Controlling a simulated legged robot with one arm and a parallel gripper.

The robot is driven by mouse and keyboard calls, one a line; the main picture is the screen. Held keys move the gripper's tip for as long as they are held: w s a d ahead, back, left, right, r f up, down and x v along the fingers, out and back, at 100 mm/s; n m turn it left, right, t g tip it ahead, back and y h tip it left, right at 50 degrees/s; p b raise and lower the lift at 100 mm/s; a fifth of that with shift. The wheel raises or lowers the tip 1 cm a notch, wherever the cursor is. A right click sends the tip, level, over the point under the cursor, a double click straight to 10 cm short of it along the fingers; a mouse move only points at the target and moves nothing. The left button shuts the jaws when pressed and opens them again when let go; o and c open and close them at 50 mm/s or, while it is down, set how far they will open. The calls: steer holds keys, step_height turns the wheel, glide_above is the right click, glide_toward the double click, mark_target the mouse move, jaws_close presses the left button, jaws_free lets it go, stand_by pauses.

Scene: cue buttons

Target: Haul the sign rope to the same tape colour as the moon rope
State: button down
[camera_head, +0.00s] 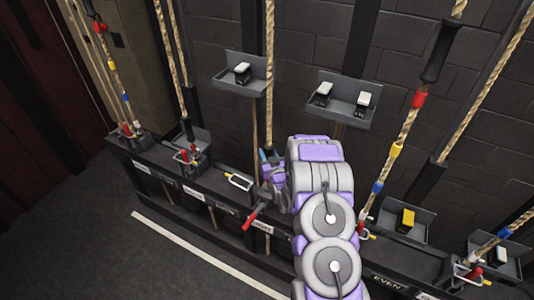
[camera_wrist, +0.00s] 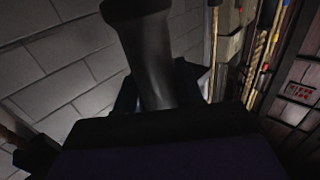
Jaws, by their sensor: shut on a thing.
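My gripper (camera_head: 270,168) is at the middle rope (camera_head: 269,75), low down just above the dark rail. In the wrist view my gripper (camera_wrist: 158,92) is shut around a dark, smooth sleeve (camera_wrist: 145,45). The rope inside it is hidden. A rope to the right (camera_head: 408,130) carries a black sleeve (camera_head: 441,52) and red, yellow and blue tape bands. A rope at the far left (camera_head: 108,60) carries red, yellow, blue and white bands. The rail labels are mostly too small to read, so I cannot tell which ropes are the sign and moon ropes.
The dark rail (camera_head: 175,172) holds several levers, including a red-handled one (camera_head: 255,213) below my gripper. Wall trays (camera_head: 340,118) and (camera_head: 255,86) hold button boxes. A yellow button (camera_head: 407,217) sits lower right. Grey floor at the left is clear.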

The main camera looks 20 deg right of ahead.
steer(key=c, duration=0.8)
jaws_free()
steer(key=s+a+p, duration=0.2)
steer(key=s+p, duration=0.2)
steer(key=s, duration=1.3)
steer(key=shift+p, duration=0.4)
steer(key=shift+s, duration=0.1)
